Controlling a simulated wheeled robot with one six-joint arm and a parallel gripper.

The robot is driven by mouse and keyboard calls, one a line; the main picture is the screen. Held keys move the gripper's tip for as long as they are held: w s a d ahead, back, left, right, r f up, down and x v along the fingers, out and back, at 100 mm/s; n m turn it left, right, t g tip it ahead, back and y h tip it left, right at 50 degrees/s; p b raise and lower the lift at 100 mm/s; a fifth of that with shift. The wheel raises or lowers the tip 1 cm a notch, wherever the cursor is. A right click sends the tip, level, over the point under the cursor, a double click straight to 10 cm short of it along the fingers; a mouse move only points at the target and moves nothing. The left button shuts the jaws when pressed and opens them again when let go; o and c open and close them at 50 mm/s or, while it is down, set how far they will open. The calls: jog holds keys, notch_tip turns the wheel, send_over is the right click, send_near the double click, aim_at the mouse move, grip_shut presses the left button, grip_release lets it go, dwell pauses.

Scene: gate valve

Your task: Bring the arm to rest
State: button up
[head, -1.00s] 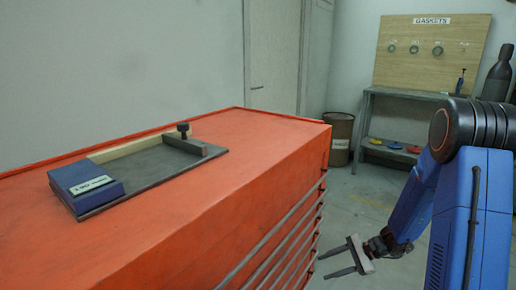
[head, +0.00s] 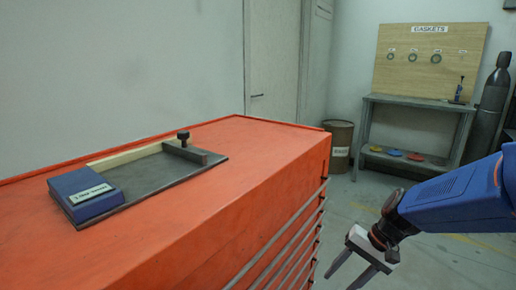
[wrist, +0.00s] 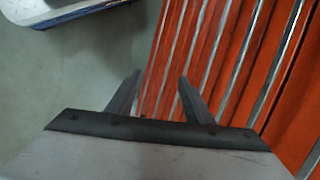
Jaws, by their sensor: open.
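My gripper (head: 353,272) hangs at the lower right of the head view, to the right of the orange cabinet's drawer side. Its two fingers are apart and nothing is between them. It also shows in the wrist view (wrist: 155,92), with the fingers pointing toward the orange drawer fronts and the grey floor. My blue arm reaches in from the right edge of the head view.
The orange cabinet (head: 230,210) fills the left and middle. On it lies a dark tray (head: 140,185) with a blue labelled block (head: 85,192). A workbench (head: 415,102), a gasket board (head: 430,65) and a barrel (head: 339,140) stand behind. Grey floor is open between.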

jog(key=s+d+r+n+t+h, duration=0.2)
jog(key=s+r, duration=0.2)
jog(key=s, duration=0.2)
jog(key=s+d+r+n+t+h, duration=0.2)
jog(key=s+d+r+n+h, duration=0.1)
jog(key=s+r, duration=0.2)
jog(key=shift+s+d, duration=0.35)
jog(key=shift+s, duration=0.95)
